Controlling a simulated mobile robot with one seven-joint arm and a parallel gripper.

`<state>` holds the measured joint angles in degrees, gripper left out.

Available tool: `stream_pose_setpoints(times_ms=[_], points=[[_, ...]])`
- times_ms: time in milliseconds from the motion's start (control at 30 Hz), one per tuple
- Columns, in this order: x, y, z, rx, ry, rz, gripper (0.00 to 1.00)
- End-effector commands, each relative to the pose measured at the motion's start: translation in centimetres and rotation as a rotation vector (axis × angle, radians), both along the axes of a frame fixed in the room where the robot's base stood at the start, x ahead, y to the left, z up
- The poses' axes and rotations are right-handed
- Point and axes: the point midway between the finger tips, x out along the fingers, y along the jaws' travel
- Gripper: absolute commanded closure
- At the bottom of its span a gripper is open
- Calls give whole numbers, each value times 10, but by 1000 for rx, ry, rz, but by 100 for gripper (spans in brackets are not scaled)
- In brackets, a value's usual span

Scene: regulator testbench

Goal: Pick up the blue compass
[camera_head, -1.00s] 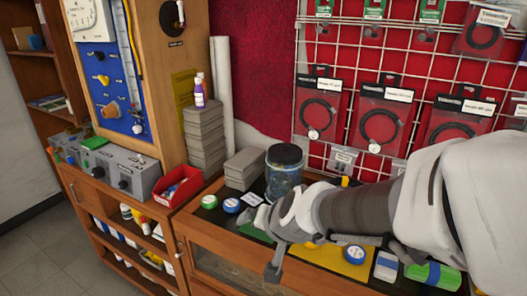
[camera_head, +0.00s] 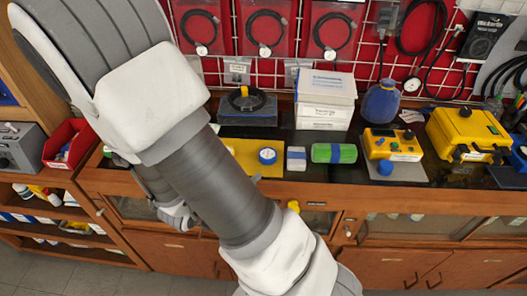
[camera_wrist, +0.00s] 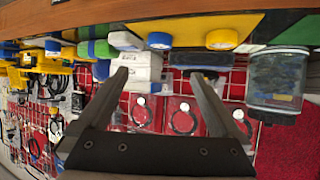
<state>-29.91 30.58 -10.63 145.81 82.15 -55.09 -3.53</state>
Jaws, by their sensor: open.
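A round blue disc with a pale rim (camera_head: 267,155), which looks like the blue compass, lies on the counter at the right end of a yellow mat. It also shows near the top of the wrist view (camera_wrist: 159,40). In the head view my arm hides part of the counter.
A green-and-blue roll (camera_head: 334,153) and a white-blue block (camera_head: 296,158) lie right of the disc. White boxes (camera_head: 324,98), a blue jar (camera_head: 381,102), a yellow device (camera_head: 392,144) and a yellow case (camera_head: 468,134) stand further right. A red wire-grid wall rises behind.

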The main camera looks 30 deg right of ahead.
Motion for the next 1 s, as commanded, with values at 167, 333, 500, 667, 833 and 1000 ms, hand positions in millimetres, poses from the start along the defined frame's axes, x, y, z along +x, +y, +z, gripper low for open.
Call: stream_pose_setpoints(times_ms=[167,333,500,667,833,1000], points=[[9,-22,-14,-12,2,-10,0],[27,-51,-32,-9,0,-11,0],[42,-77,-48,-7,1,-8,0],[51,-90,-56,-7,1,-6,0],[56,-98,-60,-7,-1,-5,0],[68,-118,-71,-6,1,-7,0]])
